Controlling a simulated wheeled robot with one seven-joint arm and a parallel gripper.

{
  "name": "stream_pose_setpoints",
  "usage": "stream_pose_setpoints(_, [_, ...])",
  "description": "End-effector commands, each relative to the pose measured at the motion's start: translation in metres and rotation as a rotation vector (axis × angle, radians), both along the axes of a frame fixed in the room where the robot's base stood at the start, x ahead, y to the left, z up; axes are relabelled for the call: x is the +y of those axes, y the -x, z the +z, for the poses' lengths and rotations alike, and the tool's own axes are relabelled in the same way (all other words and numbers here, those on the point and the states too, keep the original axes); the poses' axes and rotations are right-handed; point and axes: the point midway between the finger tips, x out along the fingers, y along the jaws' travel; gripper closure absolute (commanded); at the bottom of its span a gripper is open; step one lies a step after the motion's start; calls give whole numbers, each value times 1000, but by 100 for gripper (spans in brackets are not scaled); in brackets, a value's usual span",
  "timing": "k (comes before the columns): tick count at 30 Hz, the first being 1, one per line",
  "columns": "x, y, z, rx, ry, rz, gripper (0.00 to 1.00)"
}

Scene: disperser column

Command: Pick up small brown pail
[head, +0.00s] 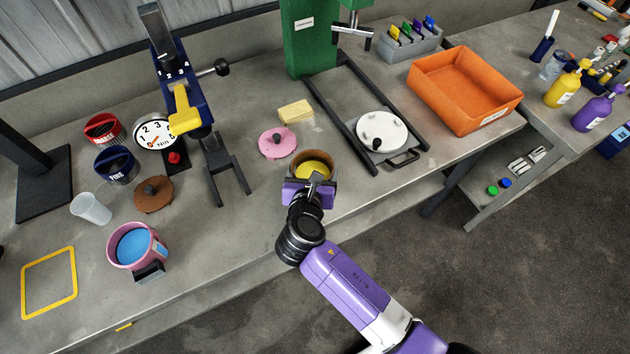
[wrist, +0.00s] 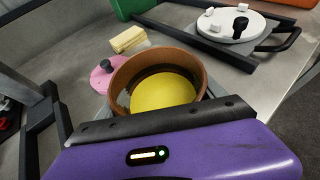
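The small brown pail (head: 332,160) stands upright on the grey bench, with yellow contents inside. In the wrist view the pail (wrist: 188,63) is just beyond my gripper, and its near lower side is hidden. My purple gripper (head: 311,184) is at the pail's near side, close against it or touching; I cannot tell which. The gripper's dark front bar and purple body show in the wrist view (wrist: 160,122). The fingertips are hidden, so I cannot see whether they are open or shut on anything.
A pink lid (head: 277,142) and a yellow sponge (head: 295,111) lie behind the pail. A dark forked stand (head: 228,170) is to its left, and a rail frame with a white disc (head: 381,131) is to its right. A pink pail (head: 137,246) stands at the left.

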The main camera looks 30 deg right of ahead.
Motion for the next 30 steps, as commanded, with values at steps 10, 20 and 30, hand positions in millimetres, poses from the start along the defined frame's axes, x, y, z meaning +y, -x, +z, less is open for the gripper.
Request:
stream_pose_setpoints(10, [0,0,1,-2,0,0,84])
stream_pose_setpoints(20, [0,-1,7,-3,1,0,84])
stream_pose_setpoints(30, [0,-1,70,-9,-1,-1,84])
